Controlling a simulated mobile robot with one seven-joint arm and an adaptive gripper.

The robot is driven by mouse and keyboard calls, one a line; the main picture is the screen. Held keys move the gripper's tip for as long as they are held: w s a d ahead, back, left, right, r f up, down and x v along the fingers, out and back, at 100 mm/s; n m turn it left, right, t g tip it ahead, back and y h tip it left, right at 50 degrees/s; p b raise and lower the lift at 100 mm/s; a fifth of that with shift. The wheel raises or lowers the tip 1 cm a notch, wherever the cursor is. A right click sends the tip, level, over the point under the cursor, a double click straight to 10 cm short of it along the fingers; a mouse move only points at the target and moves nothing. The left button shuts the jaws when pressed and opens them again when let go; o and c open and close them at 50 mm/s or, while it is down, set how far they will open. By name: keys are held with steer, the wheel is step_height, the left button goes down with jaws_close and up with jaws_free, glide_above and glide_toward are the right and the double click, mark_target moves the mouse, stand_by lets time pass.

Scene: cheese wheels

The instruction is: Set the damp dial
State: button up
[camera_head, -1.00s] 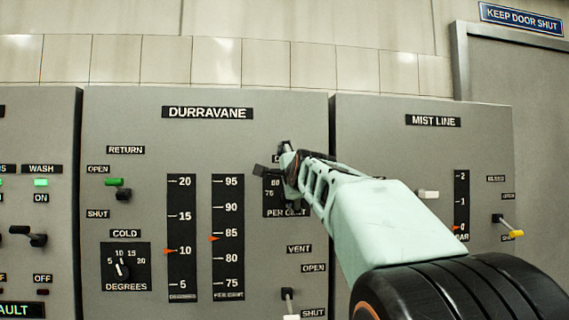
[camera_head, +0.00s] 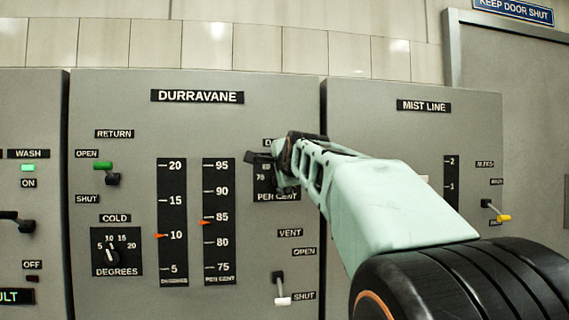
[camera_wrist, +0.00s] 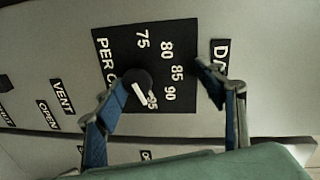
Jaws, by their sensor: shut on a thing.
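The damp dial is a round black knob (camera_wrist: 137,90) with a white pointer line, on a black plate (camera_wrist: 120,45) marked 75 to 95 PER CENT. In the wrist view its pointer lies toward the 95.
On the DURRAVANE panel (camera_head: 135,125), the per-cent gauge (camera_head: 219,245) has its orange marker just below 85. The COLD dial (camera_head: 112,254) and VENT lever (camera_head: 281,290) sit nearby. The MIST LINE panel (camera_head: 400,130) stands to the right, partly behind my arm.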

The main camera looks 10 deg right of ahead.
steer(key=shift+s+a+r+t+b, duration=0.15)
steer(key=shift+s+r+t+b, duration=0.15)
steer(key=shift+s+r+b, duration=0.7)
steer(key=shift+c, duration=0.4)
steer(key=s+r+b, duration=0.1)
steer(key=s+b, duration=0.4)
steer(key=s, duration=0.4)
steer(key=shift+s+r, duration=0.15)
steer(key=shift+s, duration=0.2)
